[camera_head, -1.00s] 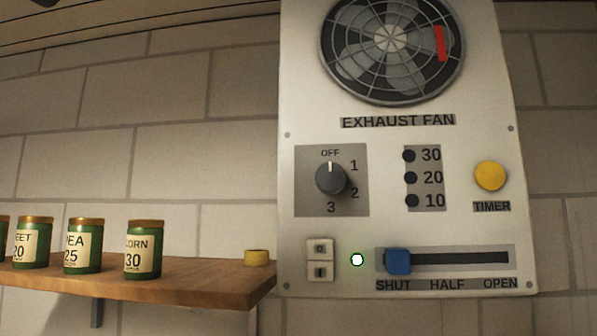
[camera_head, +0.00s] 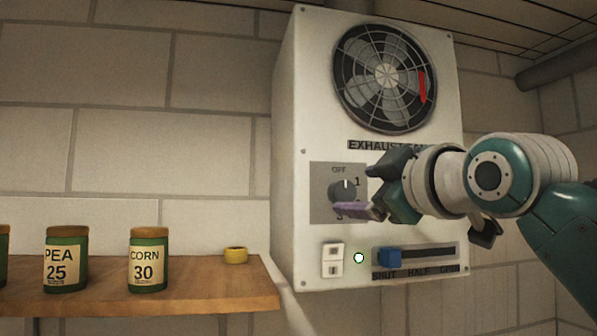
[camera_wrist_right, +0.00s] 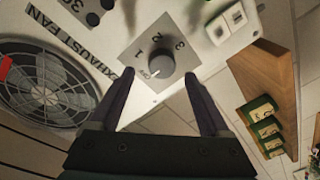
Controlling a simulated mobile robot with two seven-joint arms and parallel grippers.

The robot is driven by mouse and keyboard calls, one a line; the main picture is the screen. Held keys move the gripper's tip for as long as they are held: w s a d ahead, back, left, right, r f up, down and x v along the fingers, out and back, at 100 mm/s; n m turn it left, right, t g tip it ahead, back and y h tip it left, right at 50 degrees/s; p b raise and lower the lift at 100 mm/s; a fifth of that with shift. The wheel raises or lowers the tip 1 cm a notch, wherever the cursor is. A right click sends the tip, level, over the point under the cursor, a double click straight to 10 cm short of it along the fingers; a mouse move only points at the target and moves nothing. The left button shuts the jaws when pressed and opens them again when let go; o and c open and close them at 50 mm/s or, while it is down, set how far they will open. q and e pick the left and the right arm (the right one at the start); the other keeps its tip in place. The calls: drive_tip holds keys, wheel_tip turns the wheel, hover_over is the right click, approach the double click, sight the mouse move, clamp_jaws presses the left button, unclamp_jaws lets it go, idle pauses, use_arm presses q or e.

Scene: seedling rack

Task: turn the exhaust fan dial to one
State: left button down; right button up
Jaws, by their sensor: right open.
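The exhaust fan dial (camera_head: 342,189) is a dark round knob on a grey plate, marked OFF, 1, 2, 3, on the white control panel (camera_head: 300,120). Its white mark points up at OFF. My right gripper (camera_head: 364,191) is open in front of the plate and hides part of the numbers. In the right wrist view the dial (camera_wrist_right: 160,67) lies just beyond and between the two spread fingertips (camera_wrist_right: 159,78), which look clear of it. My left gripper is not in view.
Below the dial are a white rocker switch (camera_head: 333,260), a lit lamp (camera_head: 359,258) and a blue slider (camera_head: 389,258) at SHUT. The fan (camera_head: 386,78) is above. A wooden shelf (camera_head: 200,298) at left holds green jars (camera_head: 149,260) and a yellow lid (camera_head: 236,255).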

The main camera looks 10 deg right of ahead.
sight(346, 191)
drive_tip(key=w, duration=0.1)
drive_tip(key=w+p, duration=0.1)
drive_tip(key=w, duration=0.1)
drive_tip(key=shift+a+r+p, duration=0.1)
drive_tip(key=shift+a+p, duration=0.15)
drive_tip(key=shift+p, duration=0.05)
drive_tip(key=shift+w+a, duration=0.1)
drive_tip(key=shift+w, duration=0.15)
drive_tip(key=c, duration=0.9)
clamp_jaws()
